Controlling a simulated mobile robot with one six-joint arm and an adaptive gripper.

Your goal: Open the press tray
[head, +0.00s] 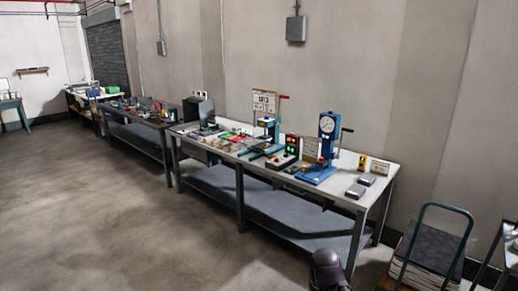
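A blue press (327,126) with a round dial and a side lever stands on the right part of a long light-topped workbench (345,174). A smaller teal press (270,130) with a red-tipped lever stands to its left on the same bench. The press tray cannot be made out clearly at this distance, nor whether it is open or shut.
A control box (292,146) with lit buttons sits between the presses. Small grey blocks (356,191) lie at the bench's right end. A cart (430,250) stands at the lower right. Darker benches (140,118) continue left. The concrete floor (110,220) in front is clear.

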